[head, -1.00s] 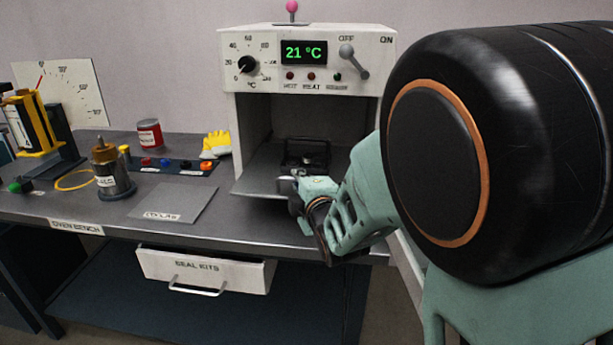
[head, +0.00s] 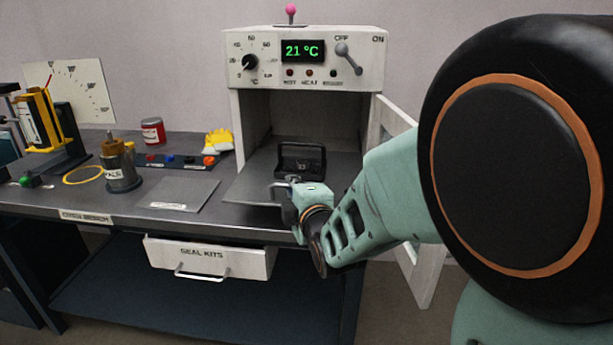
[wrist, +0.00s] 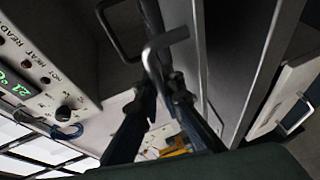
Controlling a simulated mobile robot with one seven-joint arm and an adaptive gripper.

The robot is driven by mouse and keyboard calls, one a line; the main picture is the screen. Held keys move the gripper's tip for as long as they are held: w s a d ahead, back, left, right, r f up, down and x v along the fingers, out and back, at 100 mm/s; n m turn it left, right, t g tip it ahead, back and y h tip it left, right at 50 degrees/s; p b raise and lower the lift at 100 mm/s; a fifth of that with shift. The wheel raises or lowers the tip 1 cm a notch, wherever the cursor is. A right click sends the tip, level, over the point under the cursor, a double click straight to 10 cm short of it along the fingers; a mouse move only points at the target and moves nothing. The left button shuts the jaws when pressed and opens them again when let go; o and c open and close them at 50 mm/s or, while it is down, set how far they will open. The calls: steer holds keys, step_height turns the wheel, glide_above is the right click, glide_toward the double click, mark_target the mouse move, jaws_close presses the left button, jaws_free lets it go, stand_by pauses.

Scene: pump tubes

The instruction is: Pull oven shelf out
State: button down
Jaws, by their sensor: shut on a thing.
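The grey oven shelf (head: 247,186) sticks out of the front of the white oven (head: 236,120), over the bench. A black holder with a handle (head: 301,158) rests on it. My gripper (head: 284,189) is at the shelf's front edge, shut on the shelf's handle. In the wrist view the bent grey shelf handle (wrist: 165,41) shows by my gripper's dark fingers (wrist: 165,85); their exact contact is partly hidden. The oven door (head: 420,262) stands open at the right, partly behind my arm.
The bench carries a grey pad (head: 186,192), a brass-topped pot (head: 120,170), a red tin (head: 152,131) and yellow gloves (head: 218,142). The seal kits drawer (head: 210,258) juts out slightly below the bench's front edge. My arm fills the right side.

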steer(key=c, duration=2)
jaws_free()
steer(key=shift+c, duration=0.2)
steer(key=v, duration=0.8)
steer(key=shift+r, duration=0.2)
